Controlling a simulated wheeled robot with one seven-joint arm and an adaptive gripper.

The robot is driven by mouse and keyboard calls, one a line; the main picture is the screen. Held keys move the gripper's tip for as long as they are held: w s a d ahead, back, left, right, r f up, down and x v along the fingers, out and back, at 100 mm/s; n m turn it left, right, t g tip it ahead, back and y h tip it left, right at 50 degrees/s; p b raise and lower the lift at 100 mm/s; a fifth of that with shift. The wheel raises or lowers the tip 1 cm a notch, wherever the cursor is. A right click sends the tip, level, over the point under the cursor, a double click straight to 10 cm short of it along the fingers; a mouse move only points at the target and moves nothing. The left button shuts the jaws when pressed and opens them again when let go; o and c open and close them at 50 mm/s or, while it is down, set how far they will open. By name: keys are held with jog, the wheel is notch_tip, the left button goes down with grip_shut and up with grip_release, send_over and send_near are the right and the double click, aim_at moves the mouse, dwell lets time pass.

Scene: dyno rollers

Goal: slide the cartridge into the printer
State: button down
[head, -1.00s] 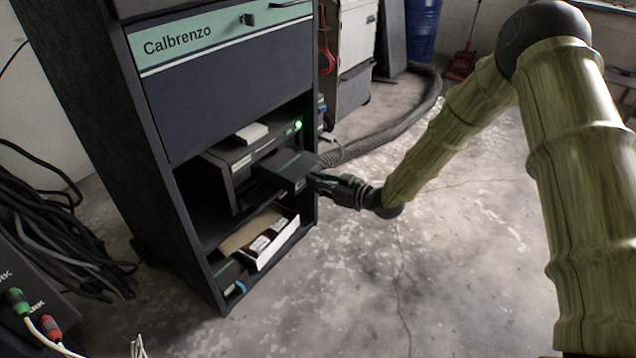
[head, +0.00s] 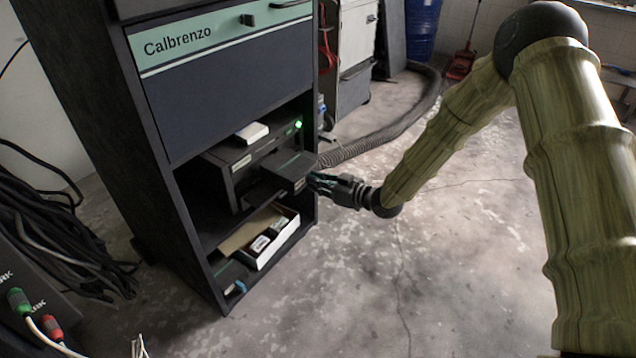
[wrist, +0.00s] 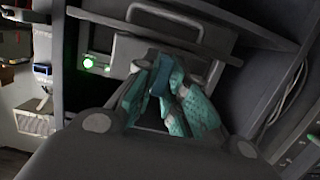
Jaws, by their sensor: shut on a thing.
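The printer (head: 222,178) is a dark box on the cabinet's middle shelf, with a green light at its upper right. The cartridge (head: 290,166) is a dark, flat block at the printer's front, with its outer end sticking out toward my gripper (head: 319,183). In the wrist view, my gripper's teal fingers (wrist: 168,92) are closed together at the cartridge's near face (wrist: 142,54), around its grip. My gripper and palm hide part of it there. How far the cartridge's inner end sits in the printer is hidden.
A dark flat ledge (head: 262,191) juts out below the cartridge. An open white carton (head: 284,243) with small labelled items sits on the lower shelf. A white block (head: 251,132) lies on the printer. Cabinet walls (head: 314,110) bound the bay; the floor right is free.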

jog(key=shift+w+a, duration=0.2)
jog(key=shift+a, duration=0.05)
jog(key=shift+w+a+r+b+x, duration=0.1)
jog(key=shift+r+b+x, duration=0.4)
jog(key=shift+x, duration=2.6)
jog(key=shift+w+a+r+b+x, duration=0.1)
jog(key=shift+r+b+x, duration=0.45)
jog(key=shift+x, duration=2.55)
jog(key=shift+a+r+b+x, duration=0.15)
jog(key=shift+r+x, duration=0.6)
jog(key=shift+x, duration=2.35)
jog(key=shift+w, duration=0.15)
jog(key=c, duration=1.4)
grip_release()
